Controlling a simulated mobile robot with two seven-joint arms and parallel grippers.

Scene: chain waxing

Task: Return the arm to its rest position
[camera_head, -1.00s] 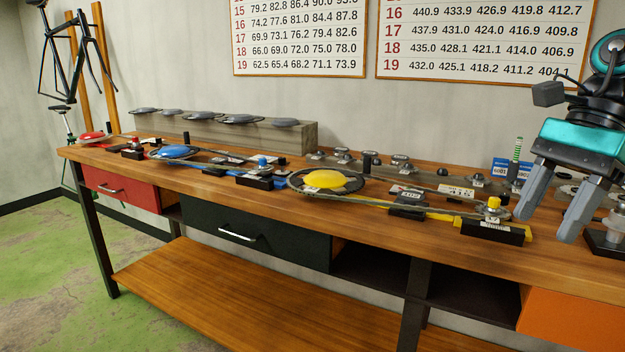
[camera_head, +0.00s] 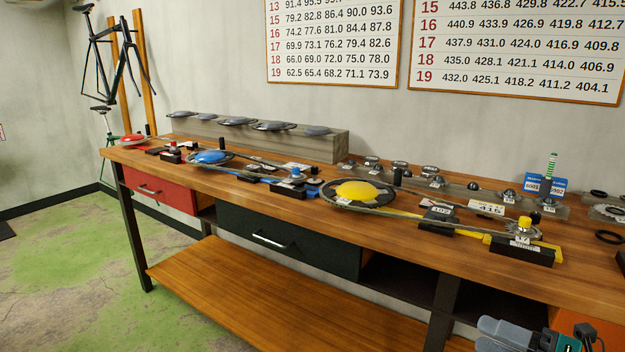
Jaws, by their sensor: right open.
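My right gripper (camera_head: 487,335) is at the bottom right corner of the head view, low in front of the bench near the orange drawer. On the bench are a chain jig with a yellow disc (camera_head: 358,192), one with a blue disc (camera_head: 211,156) and one with a red disc (camera_head: 132,139). My left gripper is not in view.
A grey block (camera_head: 340,147) with several dark discs stands at the back of the bench. Small blue boxes (camera_head: 537,186) stand at the right. A red drawer (camera_head: 160,190), a dark drawer (camera_head: 285,243) and an orange drawer (camera_head: 590,330) are closed.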

